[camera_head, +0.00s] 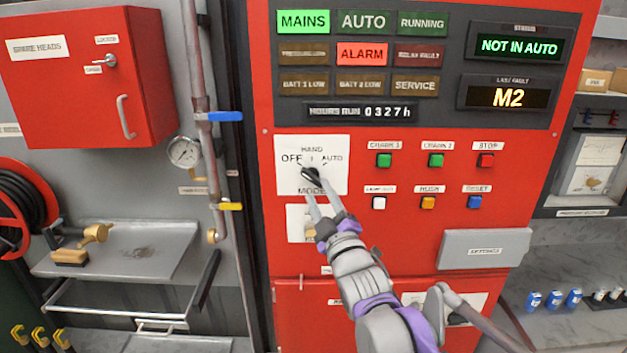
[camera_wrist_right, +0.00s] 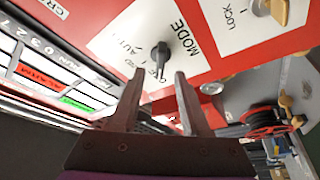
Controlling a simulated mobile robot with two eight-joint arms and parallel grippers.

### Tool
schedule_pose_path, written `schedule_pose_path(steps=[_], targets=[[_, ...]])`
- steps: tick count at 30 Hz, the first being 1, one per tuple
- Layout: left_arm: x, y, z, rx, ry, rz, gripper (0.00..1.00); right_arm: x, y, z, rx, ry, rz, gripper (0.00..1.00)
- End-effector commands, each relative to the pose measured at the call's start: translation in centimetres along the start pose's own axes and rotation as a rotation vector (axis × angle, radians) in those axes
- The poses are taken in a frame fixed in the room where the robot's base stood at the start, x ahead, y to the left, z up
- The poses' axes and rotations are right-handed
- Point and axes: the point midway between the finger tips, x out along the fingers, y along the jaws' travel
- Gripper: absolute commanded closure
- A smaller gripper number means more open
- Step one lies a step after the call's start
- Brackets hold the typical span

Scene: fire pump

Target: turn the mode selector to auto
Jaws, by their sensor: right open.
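The mode selector (camera_head: 312,173) is a black knob on a white plate (camera_head: 285,180) marked OFF, HAND and AUTO, on the red panel. In the right wrist view the knob (camera_wrist_right: 161,54) lies just beyond the fingertips, in line with the gap between them. The AUTO lamp (camera_head: 364,22) is dark, and the status display (camera_head: 519,47) reads NOT IN AUTO. My left gripper is not in view.
Several push buttons, such as the red stop button (camera_head: 486,160), sit right of the selector. A second white plate (camera_head: 297,222) lies just below it, partly behind my gripper. Pipes with a blue-handled valve (camera_head: 225,117) stand to the left.

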Motion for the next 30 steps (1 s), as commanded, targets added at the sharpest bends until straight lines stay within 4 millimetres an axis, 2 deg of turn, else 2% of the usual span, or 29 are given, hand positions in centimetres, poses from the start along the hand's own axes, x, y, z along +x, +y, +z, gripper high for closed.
schedule_pose_path(steps=[3,9,20,28,30], targets=[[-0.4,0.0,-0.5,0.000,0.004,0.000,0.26,2.3,0.1,-0.1,0.000,0.001,0.000,0.54],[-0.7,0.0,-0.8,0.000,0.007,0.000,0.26,4.5,0.1,-0.1,0.000,0.000,0.000,0.54],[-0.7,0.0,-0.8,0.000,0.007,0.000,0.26,5.0,0.0,0.0,0.001,-0.001,-0.001,0.54],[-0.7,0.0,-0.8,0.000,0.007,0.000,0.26,4.9,0.0,0.0,0.001,-0.001,-0.001,1.00],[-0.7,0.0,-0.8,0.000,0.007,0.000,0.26,4.9,0.0,0.0,0.001,-0.001,0.000,1.00]])
